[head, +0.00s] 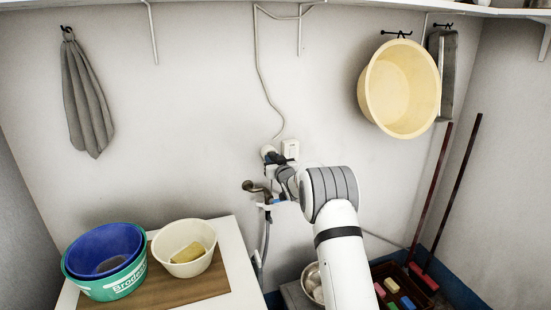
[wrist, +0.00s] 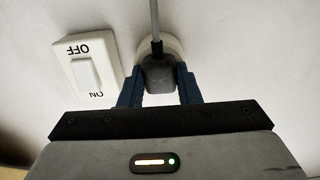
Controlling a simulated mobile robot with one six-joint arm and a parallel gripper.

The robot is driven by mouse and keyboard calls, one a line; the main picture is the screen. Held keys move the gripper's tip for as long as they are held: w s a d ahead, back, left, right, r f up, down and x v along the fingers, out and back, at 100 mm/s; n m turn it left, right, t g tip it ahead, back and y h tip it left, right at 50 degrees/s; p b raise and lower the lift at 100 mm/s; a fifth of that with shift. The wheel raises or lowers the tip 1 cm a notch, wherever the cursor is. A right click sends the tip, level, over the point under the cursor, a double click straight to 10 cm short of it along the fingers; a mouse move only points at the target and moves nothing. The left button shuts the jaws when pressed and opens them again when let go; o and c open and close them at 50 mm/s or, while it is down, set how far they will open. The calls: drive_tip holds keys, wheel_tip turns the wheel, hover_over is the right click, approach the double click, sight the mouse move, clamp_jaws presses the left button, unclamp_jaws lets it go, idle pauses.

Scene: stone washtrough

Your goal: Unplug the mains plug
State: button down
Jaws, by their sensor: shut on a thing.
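The mains plug (wrist: 158,75) is a dark grey block with a grey cable leaving it, seen in the wrist view against a round pale socket (wrist: 172,47) on the wall. My gripper (wrist: 160,88) has its two blue fingers on either side of the plug and is shut on it. The plug sits at the socket; I cannot tell how deep its pins are. In the head view my gripper (head: 276,159) is at the wall by the socket (head: 267,150), and my arm hides most of the plug.
A white switch (wrist: 86,67) marked OFF and ON is left of the plug in the wrist view. A brass tap (head: 252,186) is just below. A white table (head: 234,245) with tubs (head: 105,287) stands left; a yellow basin (head: 402,88) hangs right.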

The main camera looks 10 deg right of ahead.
drive_tip(key=s+d+b, duration=0.1)
drive_tip(key=s+b, duration=0.3)
drive_tip(key=s, duration=0.2)
idle(1.1)
drive_tip(key=shift+d, duration=0.1)
